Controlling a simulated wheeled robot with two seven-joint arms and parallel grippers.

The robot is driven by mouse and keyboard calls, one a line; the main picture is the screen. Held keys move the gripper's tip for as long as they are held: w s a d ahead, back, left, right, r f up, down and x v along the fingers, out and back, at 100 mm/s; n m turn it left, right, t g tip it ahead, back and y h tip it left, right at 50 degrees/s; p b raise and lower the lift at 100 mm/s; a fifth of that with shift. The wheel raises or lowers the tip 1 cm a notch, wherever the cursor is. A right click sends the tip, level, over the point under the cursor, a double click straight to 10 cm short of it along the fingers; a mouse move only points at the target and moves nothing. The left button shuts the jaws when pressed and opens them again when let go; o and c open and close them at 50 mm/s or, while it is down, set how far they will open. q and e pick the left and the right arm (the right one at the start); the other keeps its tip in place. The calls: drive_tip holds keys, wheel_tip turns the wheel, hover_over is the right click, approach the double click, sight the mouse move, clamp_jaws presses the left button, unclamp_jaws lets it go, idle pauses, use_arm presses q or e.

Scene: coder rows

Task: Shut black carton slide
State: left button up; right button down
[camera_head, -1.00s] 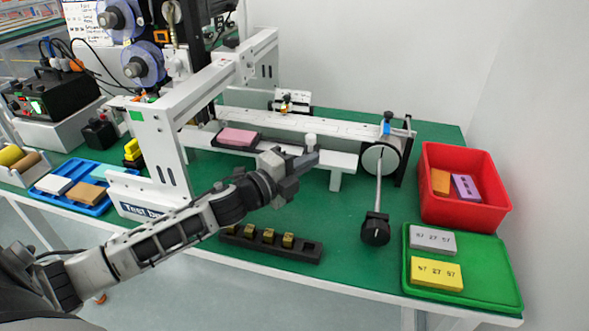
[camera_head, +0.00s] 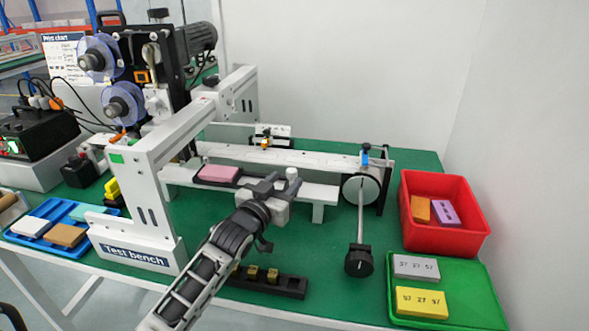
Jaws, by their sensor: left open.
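The black carton slide (camera_head: 198,183) is a dark low holder on the white rail of the test bench. A pink carton (camera_head: 219,174) lies in it. A white round knob (camera_head: 292,174) stands on the rail to the right of the carton. My left gripper (camera_head: 277,185) is open, just left of and in front of the knob. Its fingers overlap the rail in the picture, and I cannot tell whether they touch anything. The gripper hides part of the rail between carton and knob. My right gripper is out of view.
A black strip with brass-coloured pieces (camera_head: 290,285) lies in front, partly behind my left arm. A black-knobbed rod (camera_head: 359,262) projects from a roller at right. Beyond stand a red bin (camera_head: 445,240) and a green tray (camera_head: 470,318). A white frame post (camera_head: 140,200) rises at left.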

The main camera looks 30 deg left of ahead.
sight(289, 176)
use_arm(q)
drive_tip(key=w, duration=0.6)
drive_tip(key=shift+w, duration=0.15)
drive_tip(key=shift+c, duration=0.4)
